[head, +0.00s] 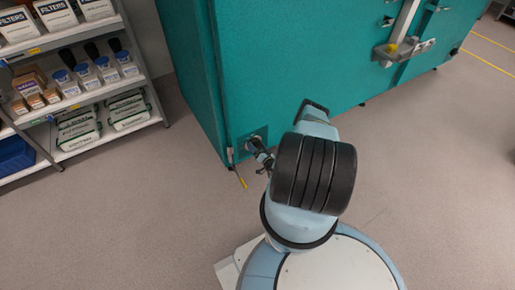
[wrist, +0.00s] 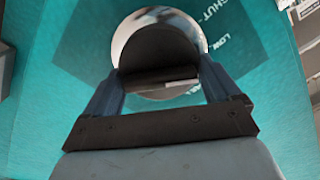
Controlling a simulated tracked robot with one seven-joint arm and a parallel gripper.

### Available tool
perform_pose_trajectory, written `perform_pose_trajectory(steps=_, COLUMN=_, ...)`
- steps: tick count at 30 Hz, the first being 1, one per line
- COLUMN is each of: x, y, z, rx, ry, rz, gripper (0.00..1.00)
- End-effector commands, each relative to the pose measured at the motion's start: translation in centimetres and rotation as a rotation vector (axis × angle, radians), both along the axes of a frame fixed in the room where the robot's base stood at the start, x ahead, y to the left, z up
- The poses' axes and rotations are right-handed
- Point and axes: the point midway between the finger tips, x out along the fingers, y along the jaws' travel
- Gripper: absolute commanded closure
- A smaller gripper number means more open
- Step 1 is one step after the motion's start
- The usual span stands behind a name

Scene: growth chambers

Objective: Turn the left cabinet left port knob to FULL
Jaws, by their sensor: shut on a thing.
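The teal cabinet (head: 270,70) stands ahead in the head view. A port plate (head: 261,131) sits low near its left corner, and my gripper (head: 259,150) reaches it, with the knob mostly hidden there. In the wrist view the knob (wrist: 158,50) shows as a dark grip in front of a round shiny disc (wrist: 195,25). My gripper (wrist: 160,75) is shut on the knob, one finger on each side. The dark plate (wrist: 235,40) behind carries white lettering, with SHUT and LOW readable at the right. I see no FULL mark, and the pointer position cannot be told.
A shelf rack (head: 150,118) with filter boxes, capped jars and packs stands at the left. A thin yellow-tipped piece (head: 241,180) hangs below the port. A grey bracket (head: 402,50) juts from the cabinet front at upper right. The floor (head: 120,220) at lower left is clear.

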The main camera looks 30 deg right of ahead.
Motion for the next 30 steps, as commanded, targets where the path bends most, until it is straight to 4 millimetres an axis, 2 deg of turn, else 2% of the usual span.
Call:
perform_pose_trajectory(steps=18, x=-0.03, y=-0.60, z=-0.34, rx=0.578, ry=0.019, rz=-0.006, gripper=0.40)
perform_pose_trajectory(steps=30, x=-0.05, y=-0.63, z=-0.60, rx=0.860, ry=0.031, rz=-0.007, gripper=0.41)
